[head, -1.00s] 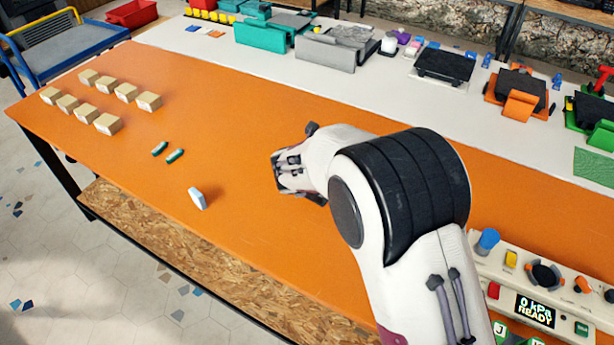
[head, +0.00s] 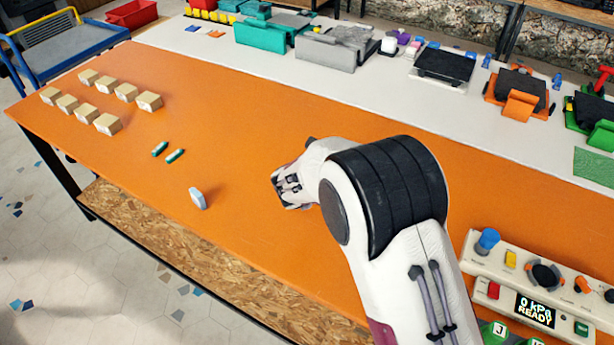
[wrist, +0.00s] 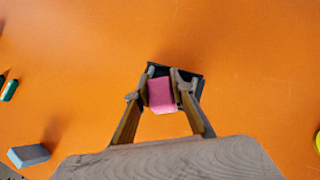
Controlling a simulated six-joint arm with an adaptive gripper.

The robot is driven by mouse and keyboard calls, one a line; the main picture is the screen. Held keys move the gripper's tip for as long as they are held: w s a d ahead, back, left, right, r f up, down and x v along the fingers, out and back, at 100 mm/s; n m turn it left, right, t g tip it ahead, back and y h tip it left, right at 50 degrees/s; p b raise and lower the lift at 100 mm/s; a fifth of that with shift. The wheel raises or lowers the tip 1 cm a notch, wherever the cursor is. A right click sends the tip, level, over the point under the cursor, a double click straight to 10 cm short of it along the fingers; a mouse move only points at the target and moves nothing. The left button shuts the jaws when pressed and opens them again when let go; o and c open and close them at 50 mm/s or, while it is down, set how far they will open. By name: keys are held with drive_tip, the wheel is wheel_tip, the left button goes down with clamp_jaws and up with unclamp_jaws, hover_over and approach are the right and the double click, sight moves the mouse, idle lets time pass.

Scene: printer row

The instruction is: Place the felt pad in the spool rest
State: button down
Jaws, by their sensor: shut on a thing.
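My gripper (wrist: 161,80) is shut on a pink block-shaped piece, which I take for the felt pad (wrist: 161,96), in the wrist view. A dark, square-edged thing (wrist: 158,70) shows around and behind the fingertips, partly covered by them and the pad. It may be the spool rest, but I cannot tell for sure, nor whether the pad touches it. In the head view my gripper (head: 284,188) is over the middle of the orange table; the pad and the dark thing are not made out there.
A grey-blue block (head: 197,199) and two small green cylinders (head: 167,152) lie left of my gripper. Several tan boxes (head: 107,124) stand farther left on the orange table (head: 230,130). A control panel (head: 535,285) is at the right. Open table surrounds my gripper.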

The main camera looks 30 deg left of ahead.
drive_tip(key=shift+f, duration=0.1)
drive_tip(key=c, duration=1.8)
unclamp_jaws()
drive_tip(key=shift+o, duration=0.2)
drive_tip(key=shift+v, duration=0.9)
drive_tip(key=v, duration=1)
drive_tip(key=shift+r, duration=0.2)
drive_tip(key=shift+s+d, duration=0.1)
